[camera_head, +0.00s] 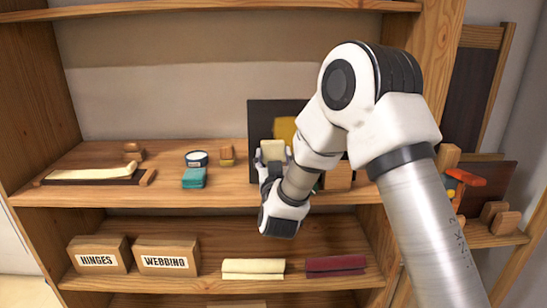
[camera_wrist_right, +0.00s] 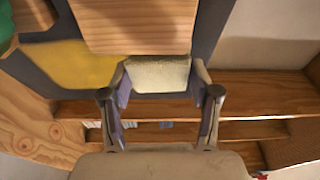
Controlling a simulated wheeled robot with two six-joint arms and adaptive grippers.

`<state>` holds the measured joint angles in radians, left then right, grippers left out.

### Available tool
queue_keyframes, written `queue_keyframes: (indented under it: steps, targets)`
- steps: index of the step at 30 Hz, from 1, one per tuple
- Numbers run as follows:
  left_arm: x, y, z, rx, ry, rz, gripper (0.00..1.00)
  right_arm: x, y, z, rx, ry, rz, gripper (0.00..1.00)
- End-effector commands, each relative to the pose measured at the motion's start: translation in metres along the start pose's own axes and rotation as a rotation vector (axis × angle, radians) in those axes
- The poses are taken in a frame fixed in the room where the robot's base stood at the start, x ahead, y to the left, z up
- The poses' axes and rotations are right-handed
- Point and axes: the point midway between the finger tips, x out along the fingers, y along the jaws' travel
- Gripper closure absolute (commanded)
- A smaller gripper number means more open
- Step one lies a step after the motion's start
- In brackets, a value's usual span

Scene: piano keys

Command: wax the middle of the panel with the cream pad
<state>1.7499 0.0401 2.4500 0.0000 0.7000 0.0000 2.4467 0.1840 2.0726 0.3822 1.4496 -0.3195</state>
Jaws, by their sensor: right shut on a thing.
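The dark panel (camera_head: 262,117) stands upright at the back of the upper shelf, partly hidden by my right arm. A yellow patch (camera_head: 284,128) shows on its face, and also in the right wrist view (camera_wrist_right: 75,65). My right gripper (camera_head: 272,157) is in front of the panel's lower left part, shut on the cream pad (camera_head: 272,149). In the right wrist view the pad (camera_wrist_right: 158,74) sits between both fingertips. Whether the pad touches the panel cannot be told. My left gripper is not in view.
A wooden block (camera_head: 338,178) stands right of the gripper, partly behind my arm. Labelled boxes (camera_head: 98,254) sit below.

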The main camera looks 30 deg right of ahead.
Motion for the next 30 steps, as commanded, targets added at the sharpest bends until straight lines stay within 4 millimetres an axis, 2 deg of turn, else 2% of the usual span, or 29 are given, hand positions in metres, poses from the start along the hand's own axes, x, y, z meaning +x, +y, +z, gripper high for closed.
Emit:
queue_keyframes:
  steps: [17, 30]
  targets:
    - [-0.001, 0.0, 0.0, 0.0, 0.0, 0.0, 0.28, 0.009, 0.001, 0.003, 0.0, 0.0, 0.001, 0.7]
    - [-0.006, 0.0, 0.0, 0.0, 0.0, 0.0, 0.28, 0.007, 0.04, 0.004, 0.001, 0.0, 0.001, 0.7]
